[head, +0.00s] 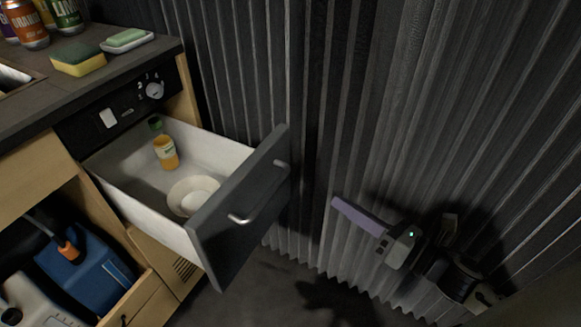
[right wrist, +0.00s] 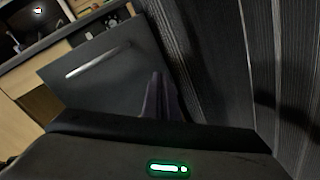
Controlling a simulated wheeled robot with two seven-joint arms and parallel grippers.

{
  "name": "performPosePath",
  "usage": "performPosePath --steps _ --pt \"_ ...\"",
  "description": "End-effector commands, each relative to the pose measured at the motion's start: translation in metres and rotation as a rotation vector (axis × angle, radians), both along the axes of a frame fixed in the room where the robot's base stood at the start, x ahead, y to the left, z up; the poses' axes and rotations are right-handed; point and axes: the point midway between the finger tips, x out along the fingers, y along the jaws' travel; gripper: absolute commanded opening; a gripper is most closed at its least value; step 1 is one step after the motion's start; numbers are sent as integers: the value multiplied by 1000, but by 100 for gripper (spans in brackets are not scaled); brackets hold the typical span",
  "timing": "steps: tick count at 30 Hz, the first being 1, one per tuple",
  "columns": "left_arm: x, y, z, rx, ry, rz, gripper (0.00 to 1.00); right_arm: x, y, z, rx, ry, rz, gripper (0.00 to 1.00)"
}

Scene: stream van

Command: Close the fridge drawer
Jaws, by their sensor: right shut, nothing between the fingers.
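The fridge drawer (head: 228,205) stands pulled open from the counter unit, with a dark grey front and a metal bar handle (head: 258,192). It also shows in the right wrist view (right wrist: 105,85). Inside the drawer are a white bowl (head: 193,195) and an orange bottle (head: 166,152). My right gripper (head: 336,203) is shut and empty, to the right of the drawer front and apart from it in the head view. In the right wrist view its dark fingers (right wrist: 160,98) point toward the right part of the drawer front. My left gripper is not in view.
A sponge (head: 78,60), a soap dish (head: 127,41) and several cans (head: 26,24) stand on the counter. A blue canister (head: 85,272) sits in the open cupboard below. A corrugated dark wall (head: 335,90) stands close behind the drawer and my right arm. Floor shows in front of the drawer.

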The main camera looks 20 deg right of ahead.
Motion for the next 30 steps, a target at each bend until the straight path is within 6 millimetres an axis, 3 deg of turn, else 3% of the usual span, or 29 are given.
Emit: performPosePath --steps 1,4,11,30 --pt "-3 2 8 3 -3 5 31 -5 0 14 -145 -78 65 0" --pt "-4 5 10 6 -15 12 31 -15 3 22 -352 -204 166 0" --pt "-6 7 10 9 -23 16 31 -18 10 25 -501 -306 247 0" --pt "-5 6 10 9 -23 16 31 74 83 26 -496 -305 242 0"
